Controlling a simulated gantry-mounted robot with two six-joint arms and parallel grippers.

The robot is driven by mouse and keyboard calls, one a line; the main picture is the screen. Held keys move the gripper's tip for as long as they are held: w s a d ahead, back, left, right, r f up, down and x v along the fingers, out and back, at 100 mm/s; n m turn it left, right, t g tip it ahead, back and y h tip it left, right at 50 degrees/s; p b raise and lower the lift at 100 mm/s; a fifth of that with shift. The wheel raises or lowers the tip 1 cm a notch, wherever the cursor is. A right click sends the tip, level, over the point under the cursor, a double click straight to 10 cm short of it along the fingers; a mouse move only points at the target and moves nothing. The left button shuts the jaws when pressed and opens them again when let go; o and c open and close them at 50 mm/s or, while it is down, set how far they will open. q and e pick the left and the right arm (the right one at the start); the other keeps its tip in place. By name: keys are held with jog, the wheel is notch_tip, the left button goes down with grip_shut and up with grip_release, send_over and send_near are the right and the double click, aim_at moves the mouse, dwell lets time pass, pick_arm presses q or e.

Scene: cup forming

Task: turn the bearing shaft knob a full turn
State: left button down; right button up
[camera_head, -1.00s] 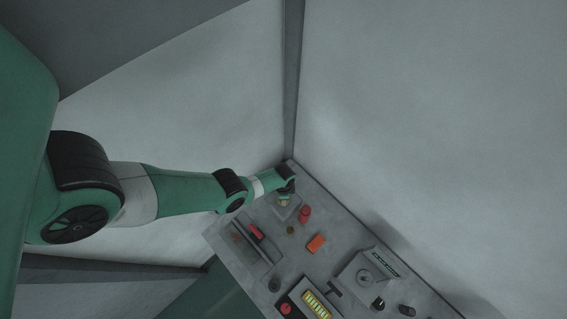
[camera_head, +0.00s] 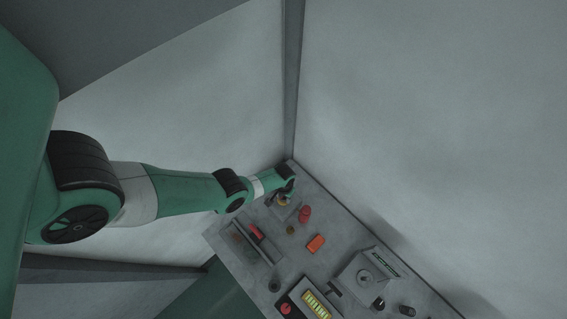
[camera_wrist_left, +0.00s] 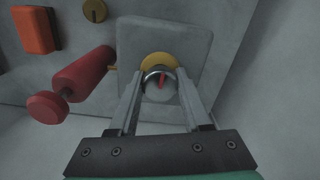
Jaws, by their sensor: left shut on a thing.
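The bearing shaft knob (camera_wrist_left: 159,88) is a round grey knob with a red mark on its face, in the middle of the left wrist view. It sits in front of a brass-coloured collar (camera_wrist_left: 157,59) on a grey square block (camera_wrist_left: 192,45). My left gripper (camera_wrist_left: 160,80) is shut on the knob, one finger on each side. In the head view my left gripper (camera_head: 284,200) is at the block near the far corner of the table, and the knob is too small there to make out clearly. My right gripper is in neither view.
A red cylinder with a knobbed end (camera_wrist_left: 82,74) lies close beside the block. An orange block (camera_head: 316,243) and a small brass piece (camera_head: 290,230) are further off. A tray (camera_head: 243,237), a box of yellow items (camera_head: 317,304) and a grey machine (camera_head: 362,281) stand on the table.

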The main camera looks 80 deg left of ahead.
pick_arm(q)
jog(key=n, duration=0.4)
jog(key=shift+n, duration=0.3)
jog(key=n, duration=0.4)
jog(key=shift+n, duration=0.3)
jog(key=n, duration=0.4)
jog(key=shift+n, duration=0.3)
jog(key=n, duration=1)
jog(key=shift+n, duration=0.4)
jog(key=n, duration=0.5)
jog(key=shift+n, duration=0.4)
jog(key=shift+c, duration=1.8)
grip_release()
